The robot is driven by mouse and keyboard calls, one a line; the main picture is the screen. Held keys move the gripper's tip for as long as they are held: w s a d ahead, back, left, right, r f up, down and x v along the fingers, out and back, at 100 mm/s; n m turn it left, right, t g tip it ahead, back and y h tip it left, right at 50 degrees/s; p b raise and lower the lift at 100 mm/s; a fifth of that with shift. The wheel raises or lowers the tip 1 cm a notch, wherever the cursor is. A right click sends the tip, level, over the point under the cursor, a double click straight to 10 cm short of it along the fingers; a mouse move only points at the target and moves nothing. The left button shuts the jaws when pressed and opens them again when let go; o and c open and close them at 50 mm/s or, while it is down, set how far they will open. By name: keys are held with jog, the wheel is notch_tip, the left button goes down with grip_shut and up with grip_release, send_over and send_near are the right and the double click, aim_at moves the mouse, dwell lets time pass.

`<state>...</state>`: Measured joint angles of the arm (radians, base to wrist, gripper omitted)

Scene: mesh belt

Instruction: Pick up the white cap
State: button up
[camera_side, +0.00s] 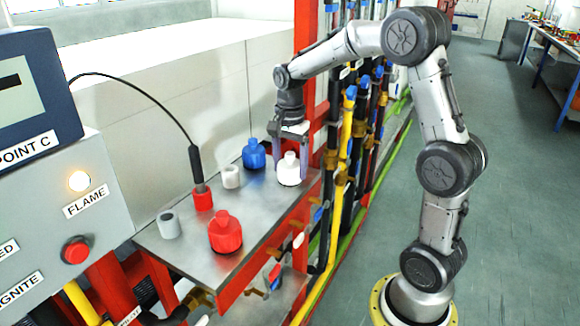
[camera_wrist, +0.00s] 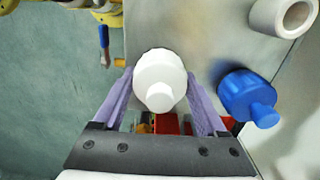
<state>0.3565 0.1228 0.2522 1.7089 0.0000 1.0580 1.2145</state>
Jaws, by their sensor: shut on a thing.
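The white cap (camera_side: 289,172) is a faceted white piece with a narrower knob on top. It stands upright at the far right corner of the metal bench top (camera_side: 190,255). In the wrist view the white cap (camera_wrist: 160,75) sits between the two purple-grey fingers. My gripper (camera_side: 291,158) points down from above and is shut on the cap, one finger on each side. The cap's base is at or very close to the bench top; I cannot tell if there is a gap under it.
A blue cap (camera_side: 254,154) stands close to the left of the white cap. A white hollow cylinder (camera_side: 231,177), a red cap (camera_side: 225,232), a grey cylinder (camera_side: 168,224) and a red socket (camera_side: 202,198) with a black cabled probe share the bench. Pipes (camera_side: 348,190) run along its right side.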

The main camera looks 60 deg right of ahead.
aim_at(290, 153)
jog(key=shift+c, duration=0.9)
jog(key=shift+r, duration=0.1)
jog(key=shift+r, duration=0.45)
notch_tip(290, 153, up, 2)
jog(key=shift+r, duration=0.1)
jog(key=s+a+r, duration=0.5)
jog(key=s+r, duration=0.4)
jog(key=s, duration=0.4)
jog(key=shift+r, duration=0.4)
